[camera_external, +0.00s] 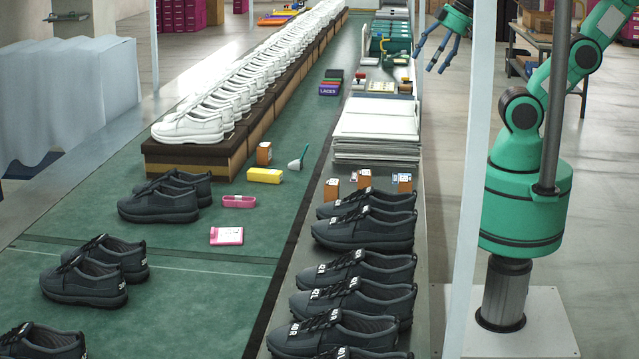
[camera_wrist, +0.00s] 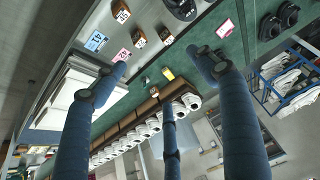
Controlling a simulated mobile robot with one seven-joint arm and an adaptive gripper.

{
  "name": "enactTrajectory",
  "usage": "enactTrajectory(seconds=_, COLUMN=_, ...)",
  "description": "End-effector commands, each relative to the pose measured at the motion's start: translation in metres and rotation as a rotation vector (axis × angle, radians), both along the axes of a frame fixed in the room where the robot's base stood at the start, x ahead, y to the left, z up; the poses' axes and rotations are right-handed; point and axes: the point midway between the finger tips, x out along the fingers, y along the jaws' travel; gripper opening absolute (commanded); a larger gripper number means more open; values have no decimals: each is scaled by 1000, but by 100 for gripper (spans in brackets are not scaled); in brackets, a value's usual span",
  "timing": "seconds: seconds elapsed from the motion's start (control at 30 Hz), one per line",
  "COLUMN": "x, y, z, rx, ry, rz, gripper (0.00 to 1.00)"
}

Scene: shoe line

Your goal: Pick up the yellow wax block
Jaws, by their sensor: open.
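The yellow wax block (camera_external: 265,175) lies flat on the green belt, just in front of the raised row of white shoes. It also shows small in the wrist view (camera_wrist: 168,73), beyond my fingers and apart from them. My gripper (camera_external: 431,62) has blue fingers and is open and empty. It hangs in the air at the upper right of the external view, well to the right of and behind the block. In the wrist view the spread fingers (camera_wrist: 158,72) point toward the belt and table.
Near the block are a small brown box (camera_external: 264,153), a green-and-white brush (camera_external: 298,164), a pink band (camera_external: 239,201) and a pink card (camera_external: 227,236). Dark shoes (camera_external: 158,205) stand on the belt. White sheets (camera_external: 375,125) are stacked on the side table. A pale post (camera_external: 476,150) stands before my arm.

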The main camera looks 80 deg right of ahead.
Motion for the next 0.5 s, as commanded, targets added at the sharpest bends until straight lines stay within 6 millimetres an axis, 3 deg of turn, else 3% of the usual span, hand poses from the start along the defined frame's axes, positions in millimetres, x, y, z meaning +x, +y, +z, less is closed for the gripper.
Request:
enactTrajectory(seconds=0.33, x=3, y=0, z=2, rx=0, ry=2, rz=-1, gripper=72)
enactTrajectory(seconds=0.5, x=16, y=-2, z=10, rx=-1, ry=14, rz=-5, gripper=72)
